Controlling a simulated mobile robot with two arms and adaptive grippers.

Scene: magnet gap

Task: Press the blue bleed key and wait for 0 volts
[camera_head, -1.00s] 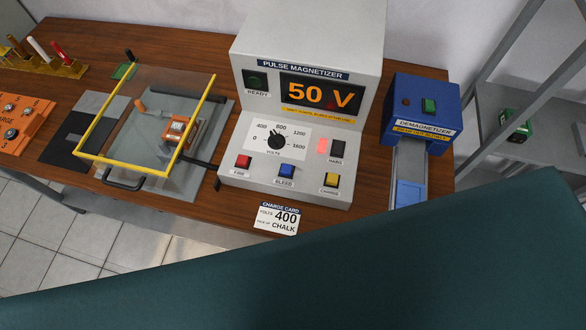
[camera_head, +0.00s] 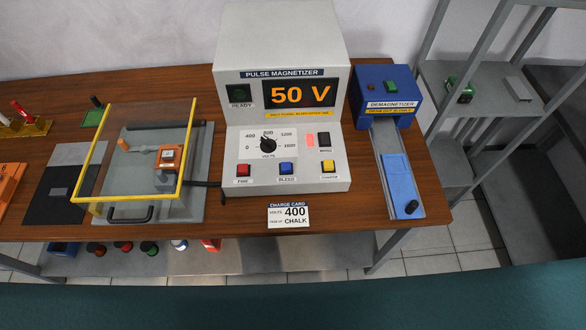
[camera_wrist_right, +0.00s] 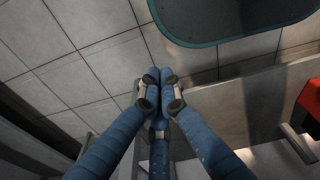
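The pulse magnetizer (camera_head: 281,50) stands on the wooden bench, a grey cabinet with a sloped front panel. Its display (camera_head: 299,94) reads 50 V in orange. The blue bleed key (camera_head: 286,168) sits on the lower panel between the red fire key (camera_head: 242,170) and the yellow charge key (camera_head: 328,166). Nothing touches the blue key. The ready lamp (camera_head: 240,92) looks dark green. My right gripper (camera_wrist_right: 160,80) shows only in the right wrist view, its blue fingers closed together with nothing visible between them, over floor tiles and away from the keys. My left gripper is not in view.
A yellow-framed clear guard (camera_head: 186,160) stands left of the magnetizer, and a blue demagnetizer (camera_head: 386,93) with a chute stands right. Grey shelving (camera_head: 459,150) is at the right. Space before the keys is clear.

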